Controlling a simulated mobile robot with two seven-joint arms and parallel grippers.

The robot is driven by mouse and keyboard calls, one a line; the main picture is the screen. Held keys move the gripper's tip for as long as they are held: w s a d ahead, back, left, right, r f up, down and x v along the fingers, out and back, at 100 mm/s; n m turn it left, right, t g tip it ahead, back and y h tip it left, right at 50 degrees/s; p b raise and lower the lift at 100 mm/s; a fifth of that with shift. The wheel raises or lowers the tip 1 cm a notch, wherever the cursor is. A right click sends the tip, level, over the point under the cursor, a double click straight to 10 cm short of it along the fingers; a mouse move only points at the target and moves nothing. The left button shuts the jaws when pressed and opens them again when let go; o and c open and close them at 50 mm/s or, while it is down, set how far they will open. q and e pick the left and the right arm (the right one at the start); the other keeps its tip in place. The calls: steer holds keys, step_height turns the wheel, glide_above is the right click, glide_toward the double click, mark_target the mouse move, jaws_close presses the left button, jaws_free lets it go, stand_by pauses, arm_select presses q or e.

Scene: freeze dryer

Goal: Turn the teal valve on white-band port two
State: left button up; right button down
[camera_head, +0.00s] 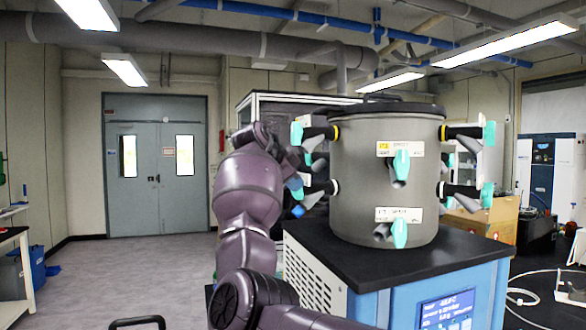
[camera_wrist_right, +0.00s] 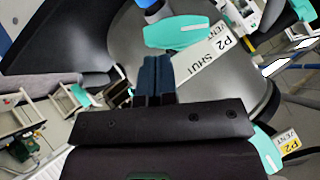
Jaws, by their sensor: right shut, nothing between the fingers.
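The teal valve (camera_wrist_right: 180,33) sits on a dark port beside a white label (camera_wrist_right: 205,60) reading P2, with SHUT and VENT on it. In the head view this seems to be the lower left port with a white band (camera_head: 335,187), whose handle is largely hidden by my right arm. My right gripper (camera_wrist_right: 157,78) is shut and empty. Its dark blue fingertips point at the valve and appear just short of it; I cannot tell whether they touch. In the head view the right gripper (camera_head: 298,210) shows only partly, left of the drum. My left gripper is out of view.
The grey drum (camera_head: 385,205) stands on a black-topped blue cabinet (camera_head: 440,262). Other teal valves stick out around it, including a yellow-banded one (camera_head: 297,132) above on the left. A yellow P2 label (camera_wrist_right: 290,145) shows in the wrist view. Open floor (camera_head: 130,258) lies at left.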

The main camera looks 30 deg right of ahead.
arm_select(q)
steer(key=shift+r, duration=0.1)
arm_select(e)
steer(key=shift+w+f, duration=0.15)
steer(key=shift+f, duration=0.25)
steer(key=shift+f, duration=0.1)
steer(key=shift+t+b, duration=0.3)
steer(key=shift+b, duration=0.1)
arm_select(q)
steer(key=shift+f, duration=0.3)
arm_select(e)
steer(key=shift+m, duration=0.3)
arm_select(q)
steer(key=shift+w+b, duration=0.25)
steer(key=shift+b, duration=0.2)
arm_select(e)
steer(key=shift+f+t+h, duration=0.1)
steer(key=shift+t+h, duration=0.3)
steer(key=shift+t, duration=0.1)
